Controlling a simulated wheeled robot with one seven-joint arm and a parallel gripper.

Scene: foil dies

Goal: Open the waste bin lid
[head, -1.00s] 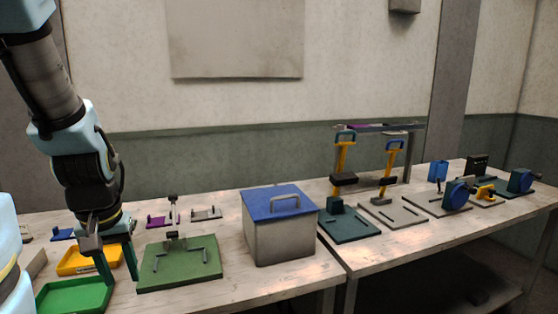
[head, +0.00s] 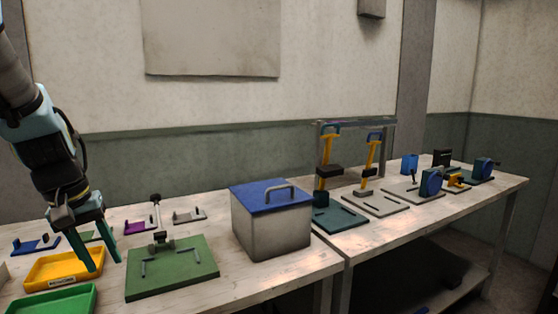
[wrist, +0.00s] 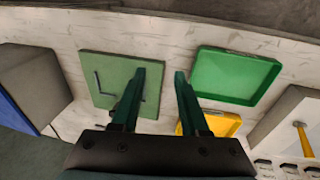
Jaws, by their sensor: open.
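The lid lies shut on the box. The bin stands near the middle of the bench in the head view, and part of its grey side (wrist: 38,85) shows at the left of the wrist view. My gripper (head: 104,266) is open and empty, with green fingers pointing down. It is left of the bin, over the trays and apart from it. In the wrist view my gripper (wrist: 158,85) shows nothing between its fingers.
A green plate with pins (head: 172,268) lies between my gripper and the bin. A yellow tray (head: 62,270) and a green tray (head: 50,303) are at the left. Hand presses with yellow levers (head: 327,155) stand on the bench right of the bin.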

